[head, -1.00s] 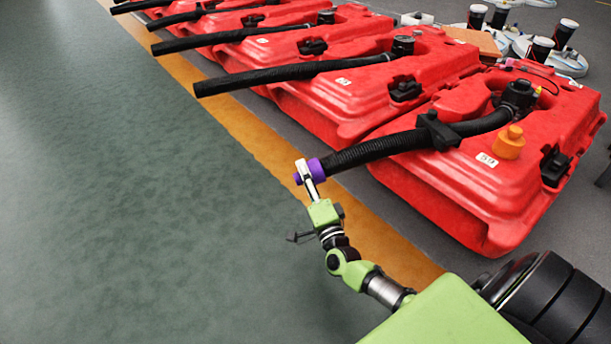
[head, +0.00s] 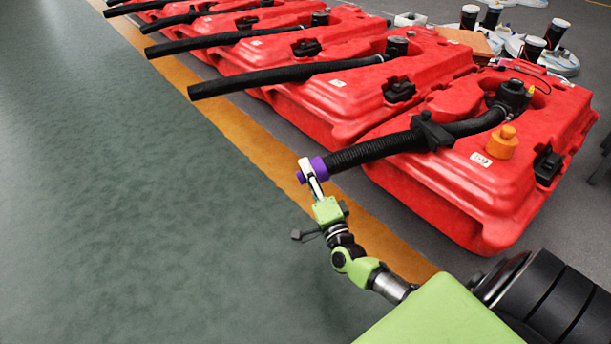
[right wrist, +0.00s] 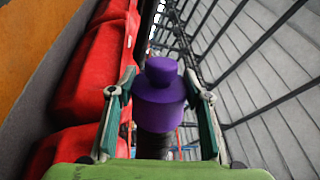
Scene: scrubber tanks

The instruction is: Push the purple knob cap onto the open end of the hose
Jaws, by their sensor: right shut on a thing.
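The purple knob cap (head: 319,168) is at the open end of the black ribbed hose (head: 375,151), lined up with it and touching it in the head view. How far the cap sits on the hose I cannot tell. My right gripper (head: 309,168) is shut on the cap. My left gripper is not in view.
The hose lies across a red tank (head: 470,195) and rests in a black holder (head: 430,132). An orange cap (head: 502,143) sits on that tank. More red tanks with black hoses (head: 290,76) line up behind. The green floor (head: 130,220) at left is clear.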

